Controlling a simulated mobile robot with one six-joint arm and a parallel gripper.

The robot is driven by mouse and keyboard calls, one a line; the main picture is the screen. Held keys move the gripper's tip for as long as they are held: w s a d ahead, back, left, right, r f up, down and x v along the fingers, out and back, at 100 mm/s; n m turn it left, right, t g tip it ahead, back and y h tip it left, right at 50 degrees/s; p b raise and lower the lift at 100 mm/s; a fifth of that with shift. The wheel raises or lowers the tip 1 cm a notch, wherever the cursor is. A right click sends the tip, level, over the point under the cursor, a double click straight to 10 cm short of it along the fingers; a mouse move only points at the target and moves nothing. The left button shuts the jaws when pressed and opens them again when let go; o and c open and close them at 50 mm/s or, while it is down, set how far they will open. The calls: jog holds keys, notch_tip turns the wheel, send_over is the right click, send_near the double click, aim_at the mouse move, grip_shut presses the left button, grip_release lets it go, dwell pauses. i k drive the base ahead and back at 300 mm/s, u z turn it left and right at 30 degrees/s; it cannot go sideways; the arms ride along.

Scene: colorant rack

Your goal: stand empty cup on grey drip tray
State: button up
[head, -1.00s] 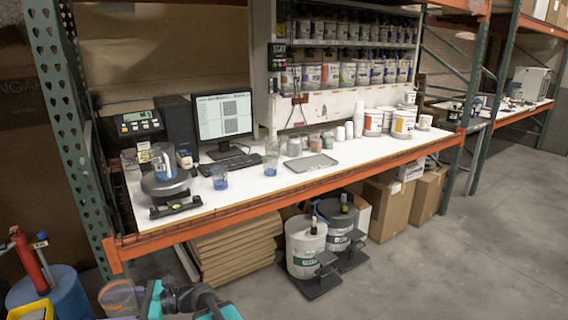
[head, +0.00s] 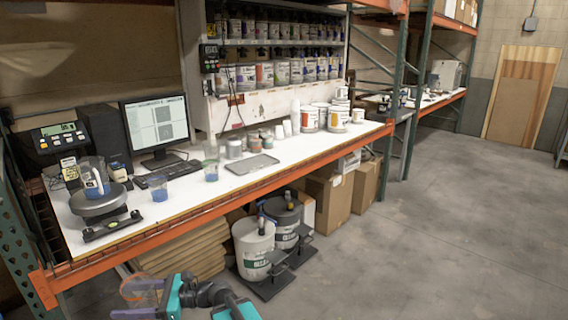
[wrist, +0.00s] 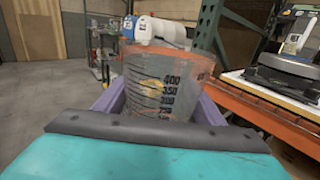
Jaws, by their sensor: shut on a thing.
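The grey drip tray (head: 236,166) lies flat on the white bench, right of the keyboard, with its top bare. My gripper (head: 146,303) is low at the bottom of the head view, in front of the bench and well below its top. It is shut on a clear graduated cup with an orange-tinted rim (head: 138,288). In the wrist view the cup (wrist: 160,82) stands roughly upright between the purple fingers. It looks empty, though its bottom is hidden behind the gripper body. The cup is far from the tray.
The white bench (head: 190,198) has an orange front beam (head: 200,212). A blue-filled cup (head: 159,188) and another cup (head: 211,171) stand left of the tray. A scale (head: 98,200) holds a container. Small jars stand behind the tray; buckets (head: 254,245) stand below.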

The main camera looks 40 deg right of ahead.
aim_at(246, 169)
jog(key=z, duration=0.35)
jog(key=k, duration=0.7)
jog(key=u, duration=0.15)
jog(key=i, duration=2.15)
jog(key=z, duration=0.15)
